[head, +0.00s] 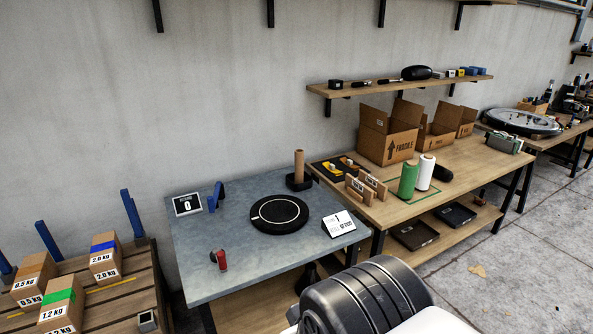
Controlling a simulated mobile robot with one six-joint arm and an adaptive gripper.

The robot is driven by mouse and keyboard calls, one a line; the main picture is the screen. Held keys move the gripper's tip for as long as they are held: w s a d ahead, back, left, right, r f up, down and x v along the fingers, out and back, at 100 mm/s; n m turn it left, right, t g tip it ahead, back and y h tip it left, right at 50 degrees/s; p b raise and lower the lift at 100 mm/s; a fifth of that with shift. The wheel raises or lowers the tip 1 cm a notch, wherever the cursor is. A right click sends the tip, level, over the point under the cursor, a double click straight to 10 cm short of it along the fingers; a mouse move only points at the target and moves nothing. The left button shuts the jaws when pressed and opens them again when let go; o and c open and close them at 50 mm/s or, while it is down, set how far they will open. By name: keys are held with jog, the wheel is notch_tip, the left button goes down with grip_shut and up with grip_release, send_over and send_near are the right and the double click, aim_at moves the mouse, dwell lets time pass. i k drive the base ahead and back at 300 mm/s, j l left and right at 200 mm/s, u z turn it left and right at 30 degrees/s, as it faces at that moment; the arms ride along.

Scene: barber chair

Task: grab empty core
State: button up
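A brown cardboard tube (299,166), which looks like the empty core, stands upright in a black holder (298,183). The holder sits at the back right corner of the grey-topped table (215,268). Nothing is wrapped around the tube, and its upper part is unobstructed. My gripper is not in view, so I cannot tell whether it is open or shut.
A black round plate (279,213) lies left of and in front of the core. A display (187,204), a blue stand (216,196), a sign (339,223) and a red object (222,260) share the table. Green (408,179) and white (425,171) rolls stand to the right.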

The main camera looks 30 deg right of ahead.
aim_at(298, 153)
jog(key=i+l+z, duration=0.4)
jog(key=i+l, duration=1.65)
